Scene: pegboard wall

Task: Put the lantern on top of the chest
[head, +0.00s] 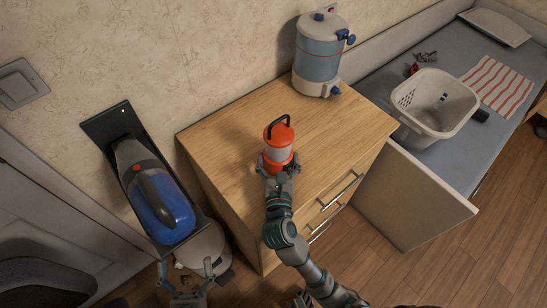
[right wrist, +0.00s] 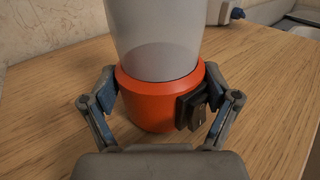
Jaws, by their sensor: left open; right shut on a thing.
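The lantern (head: 278,148) is orange with a clear grey middle and a black handle, and it is upright over the top of the wooden chest (head: 225,135). In the right wrist view the lantern's orange base (right wrist: 150,105) appears to rest on the wood top (right wrist: 40,140). My right gripper (head: 278,165) is shut on that base, with one finger on each side; it also shows in the right wrist view (right wrist: 160,108). My left gripper (head: 188,275) is open and empty, low at the left of the chest, by the floor.
A water dispenser (head: 319,55) stands at the back of the chest top. A blue handheld vacuum (head: 155,195) hangs on the wall at the left. A white basket (head: 434,100) sits on the bed (head: 455,60) at the right. The chest's left top is clear.

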